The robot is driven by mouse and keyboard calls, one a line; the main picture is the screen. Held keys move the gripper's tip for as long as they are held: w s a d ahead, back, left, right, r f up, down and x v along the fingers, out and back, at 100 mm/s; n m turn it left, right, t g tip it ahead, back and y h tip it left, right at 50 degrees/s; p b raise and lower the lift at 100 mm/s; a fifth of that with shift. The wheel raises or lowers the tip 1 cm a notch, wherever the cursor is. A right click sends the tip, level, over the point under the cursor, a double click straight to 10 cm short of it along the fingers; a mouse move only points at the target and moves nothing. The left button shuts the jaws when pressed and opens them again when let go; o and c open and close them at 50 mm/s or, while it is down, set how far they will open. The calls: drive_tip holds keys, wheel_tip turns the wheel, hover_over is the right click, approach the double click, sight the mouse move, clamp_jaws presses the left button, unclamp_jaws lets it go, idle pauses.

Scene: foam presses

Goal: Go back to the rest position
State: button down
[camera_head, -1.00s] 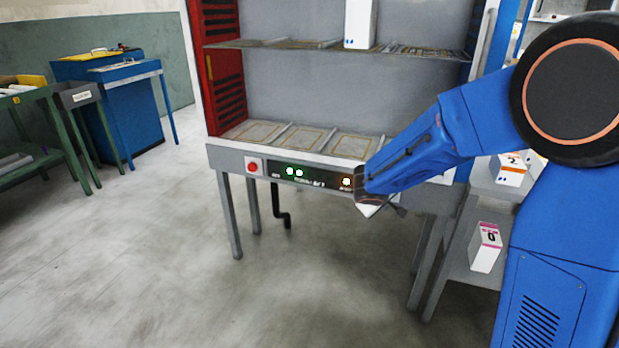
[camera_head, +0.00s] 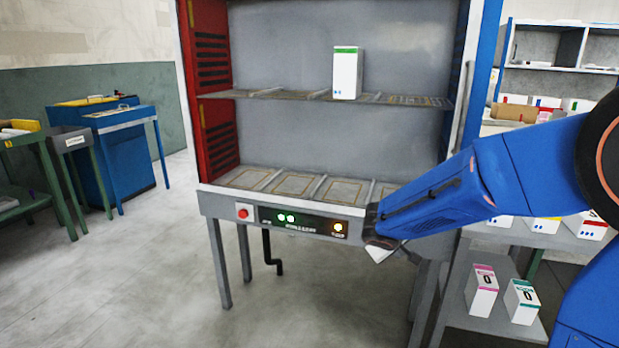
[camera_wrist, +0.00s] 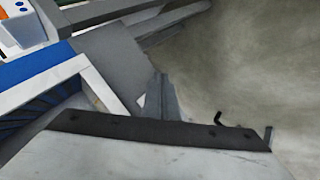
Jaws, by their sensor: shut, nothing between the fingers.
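My gripper (camera_head: 380,248) is at the end of my blue arm in the head view. The foam press (camera_head: 300,187) is an open cabinet with a red left side, a mid shelf (camera_head: 290,95) and a lower deck of framed places. A white carton with a green top (camera_head: 345,75) stands upright on the mid shelf. In the wrist view a pale plate with a dark edge (camera_wrist: 150,130) fills the bottom; I cannot tell its fingers.
A grey rack (camera_head: 455,318) at right holds a pink-marked carton (camera_head: 482,292) and a green-marked carton (camera_head: 522,300), with several more cartons above. A blue cabinet (camera_head: 115,155) and a green table (camera_head: 50,165) stand at left. The floor (camera_head: 130,270) between is clear.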

drive_tip(key=s+d+r+m+g, duration=0.1)
drive_tip(key=s+d+r+m, duration=0.2)
drive_tip(key=s, duration=0.6)
drive_tip(key=s+d+r+g, duration=0.1)
drive_tip(key=s+d+r, duration=0.25)
drive_tip(key=s, duration=0.55)
drive_tip(key=s+a+m+y, duration=0.1)
drive_tip(key=s+a+y, duration=0.2)
drive_tip(key=s, duration=1.4)
drive_tip(key=shift+s+m+y, duration=0.4)
drive_tip(key=shift+y, duration=0.6)
